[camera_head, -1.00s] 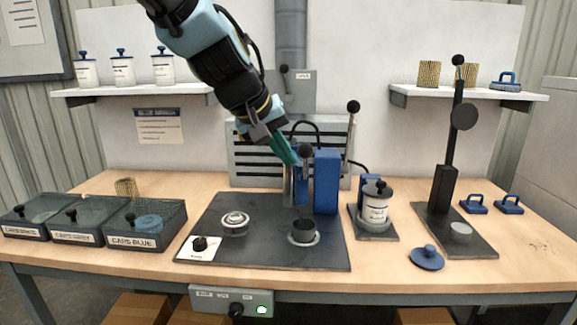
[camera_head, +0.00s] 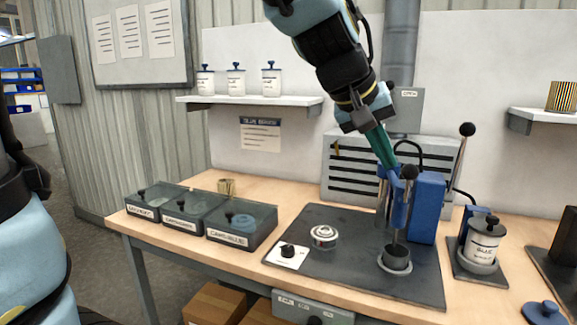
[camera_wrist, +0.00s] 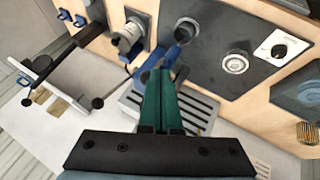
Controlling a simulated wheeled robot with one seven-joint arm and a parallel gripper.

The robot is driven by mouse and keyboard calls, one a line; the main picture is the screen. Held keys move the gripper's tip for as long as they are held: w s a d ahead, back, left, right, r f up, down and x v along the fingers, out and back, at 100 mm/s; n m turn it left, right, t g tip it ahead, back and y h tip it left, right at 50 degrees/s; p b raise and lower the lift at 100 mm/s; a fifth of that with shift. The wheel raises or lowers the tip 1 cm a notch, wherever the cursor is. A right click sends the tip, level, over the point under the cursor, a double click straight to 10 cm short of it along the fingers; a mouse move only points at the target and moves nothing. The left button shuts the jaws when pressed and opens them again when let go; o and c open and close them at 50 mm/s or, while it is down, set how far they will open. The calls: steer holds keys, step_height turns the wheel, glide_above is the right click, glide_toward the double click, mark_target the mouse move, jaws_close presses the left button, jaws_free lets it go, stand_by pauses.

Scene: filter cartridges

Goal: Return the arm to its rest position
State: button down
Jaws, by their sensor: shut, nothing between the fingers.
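My gripper (camera_head: 387,158) shows green fingers pressed together with nothing between them. It points down and to the right, just above the blue press (camera_head: 426,207) and its black-knobbed lever in the head view. I cannot tell whether the fingertips touch the press. The wrist view also shows my closed gripper (camera_wrist: 160,82), with its tips beside the blue press part. My arm reaches in from the top of the head view and is bent above the bench.
A labelled canister (camera_head: 484,238) stands right of the press. A round metal part (camera_head: 324,236) lies on the dark mat (camera_head: 340,275). Lidded cap bins (camera_head: 240,226) line the bench's left. A shelf (camera_head: 250,103) holds white canisters. Open floor lies left of the bench.

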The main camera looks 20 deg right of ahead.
steer(key=w+a+f+n+y, duration=0.1)
steer(key=w+a+f, duration=0.3)
steer(key=a, duration=0.2)
steer(key=w+a+f+n+t+y, duration=0.1)
steer(key=w+a+f+y, duration=0.2)
steer(key=a, duration=0.4)
steer(key=w+a+f+n, duration=0.1)
steer(key=w+a+f, duration=0.3)
steer(key=a+f, duration=0.15)
steer(key=a+f+y, duration=0.1)
steer(key=a+f, duration=0.1)
steer(key=a, duration=0.4)
steer(key=s+a+f+n+y, duration=0.1)
steer(key=a+f, duration=0.2)
steer(key=a, duration=0.3)
steer(key=s+a+f+n+g+y, duration=0.1)
steer(key=a+f, duration=0.2)
steer(key=a, duration=0.3)
steer(key=shift+a+f, duration=0.15)
